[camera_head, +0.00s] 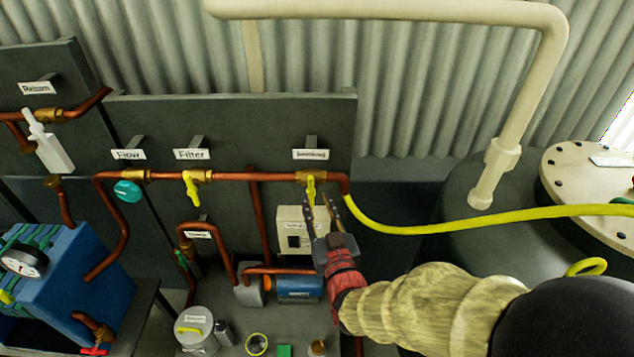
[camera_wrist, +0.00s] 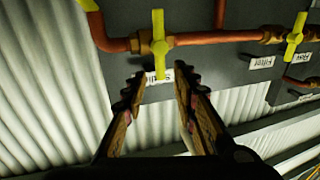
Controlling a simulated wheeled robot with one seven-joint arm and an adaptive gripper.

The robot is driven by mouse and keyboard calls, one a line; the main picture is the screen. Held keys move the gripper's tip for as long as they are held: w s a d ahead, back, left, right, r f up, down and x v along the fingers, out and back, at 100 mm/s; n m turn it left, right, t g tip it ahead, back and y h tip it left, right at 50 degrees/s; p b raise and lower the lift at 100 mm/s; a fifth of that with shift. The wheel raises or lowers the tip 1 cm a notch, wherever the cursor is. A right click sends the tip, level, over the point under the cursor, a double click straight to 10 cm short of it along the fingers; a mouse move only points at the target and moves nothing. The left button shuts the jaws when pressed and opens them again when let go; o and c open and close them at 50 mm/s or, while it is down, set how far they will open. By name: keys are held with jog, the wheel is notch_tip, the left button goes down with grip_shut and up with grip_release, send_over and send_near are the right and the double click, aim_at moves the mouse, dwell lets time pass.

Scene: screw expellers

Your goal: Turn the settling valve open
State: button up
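The settling valve's yellow handle (camera_head: 311,188) hangs straight down, across the horizontal copper pipe, below a label that seems to read "Settling". In the wrist view the same handle (camera_wrist: 158,38) stands upright in the picture, with its end near the gap between my fingertips. My gripper (camera_head: 318,203) is just below and in front of the handle. In the wrist view my gripper (camera_wrist: 161,80) has its two fingers spread with an empty gap between most of their length. I cannot tell whether the handle's end is between the tips; no finger visibly touches it.
A yellow filter valve handle (camera_head: 191,188) and a teal flow valve (camera_head: 127,191) are to the left on the same pipe. A yellow hose (camera_head: 440,226) runs right from the pipe's end. A white box (camera_head: 292,240) and blue pump (camera_head: 298,287) sit below.

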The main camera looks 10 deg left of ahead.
aim_at(311, 186)
jog(key=x, duration=0.7)
jog(key=shift+w+a, duration=0.15)
jog(key=shift+w, duration=0.1)
jog(key=c, duration=0.3)
jog(key=c, duration=0.4)
grip_shut()
